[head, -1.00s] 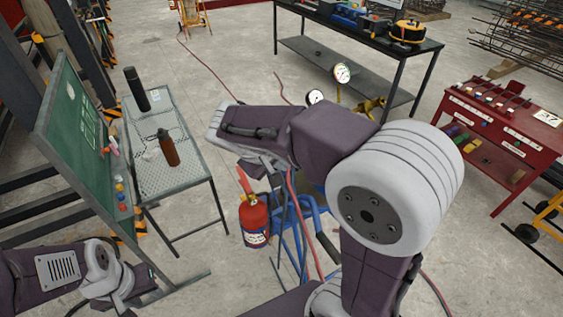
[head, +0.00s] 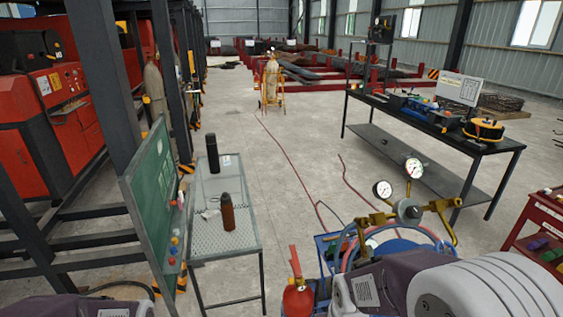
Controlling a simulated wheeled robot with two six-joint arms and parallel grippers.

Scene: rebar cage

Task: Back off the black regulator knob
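The brass regulator (head: 440,208) stands at the lower right of the head view, above a blue cart (head: 325,245). It carries two round white-faced gauges, a larger one (head: 414,168) and a smaller one (head: 383,188). A round grey part with a small dark centre (head: 411,212) sits below the gauges; I cannot tell for certain whether that dark centre is the black knob. My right arm crosses the lower right below the regulator, and its gripper is out of view. Only a small part of my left arm shows at the bottom left; its gripper is out of view.
A red extinguisher (head: 298,300) is beside the cart. A mesh table (head: 215,262) at left holds a black flask (head: 212,153) and a brown bottle (head: 228,212), beside a green board (head: 155,195). A dark workbench (head: 480,140) and red table (head: 545,215) stand right. Hoses cross the floor.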

